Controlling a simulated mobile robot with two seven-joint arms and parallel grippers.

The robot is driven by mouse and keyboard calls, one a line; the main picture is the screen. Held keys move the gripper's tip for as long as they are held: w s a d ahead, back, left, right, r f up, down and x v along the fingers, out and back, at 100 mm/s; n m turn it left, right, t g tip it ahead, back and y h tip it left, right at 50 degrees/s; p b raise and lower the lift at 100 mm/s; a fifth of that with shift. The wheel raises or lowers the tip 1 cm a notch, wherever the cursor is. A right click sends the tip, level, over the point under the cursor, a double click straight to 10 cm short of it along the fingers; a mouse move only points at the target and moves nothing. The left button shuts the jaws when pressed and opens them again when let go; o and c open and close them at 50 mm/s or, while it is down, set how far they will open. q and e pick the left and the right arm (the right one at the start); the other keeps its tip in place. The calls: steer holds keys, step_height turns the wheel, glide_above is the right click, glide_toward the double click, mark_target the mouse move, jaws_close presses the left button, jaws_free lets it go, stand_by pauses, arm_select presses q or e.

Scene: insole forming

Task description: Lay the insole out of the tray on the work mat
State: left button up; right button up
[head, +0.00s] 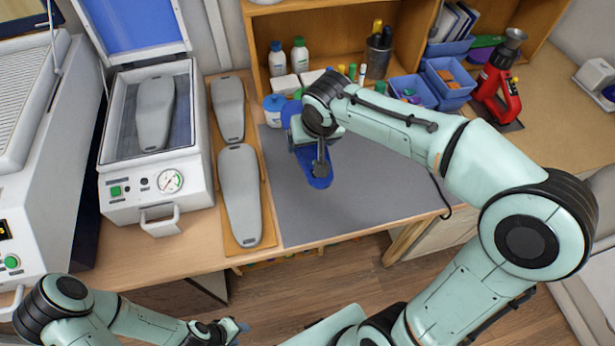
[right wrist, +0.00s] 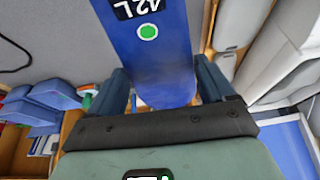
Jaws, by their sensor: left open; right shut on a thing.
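The blue insole (head: 318,181) is over the grey work mat (head: 375,190), near its left side. I cannot tell whether it touches the mat. My right gripper (head: 306,143) is shut on the insole, and its wrist hides part of it. In the right wrist view, the insole (right wrist: 155,55) lies between both fingers and shows a black "42L" label and a green dot. My left gripper (head: 237,328) is open and empty, low in the head view, in front of the table and away from the mat.
Two grey foot forms (head: 241,190) lie on a wooden board left of the mat. A press with an open lid (head: 150,190) stands further left. Bottles, a pen cup (head: 377,58) and blue bins (head: 412,91) line the back. A red device (head: 497,88) stands right. The mat's front is clear.

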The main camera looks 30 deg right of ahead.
steer(key=b, duration=0.1)
glide_above(310, 187)
step_height(310, 187, down, 11)
steer(key=shift+r, duration=0.1)
arm_select(q)
steer(key=shift+s+f+b, duration=0.4)
steer(key=shift+s+f, duration=0.8)
steer(key=shift+f, duration=0.15)
arm_select(e)
steer(key=shift+s+f, duration=0.1)
steer(key=shift+f, duration=2.15)
steer(key=shift+f+b, duration=0.6)
steer(key=shift+b, duration=0.1)
arm_select(q)
steer(key=shift+s+f+g, duration=0.3)
steer(key=shift+s+f, duration=0.25)
steer(key=shift+f, duration=0.3)
arm_select(e)
steer(key=o, duration=0.9)
steer(key=shift+c, duration=0.2)
steer(key=shift+r, duration=0.1)
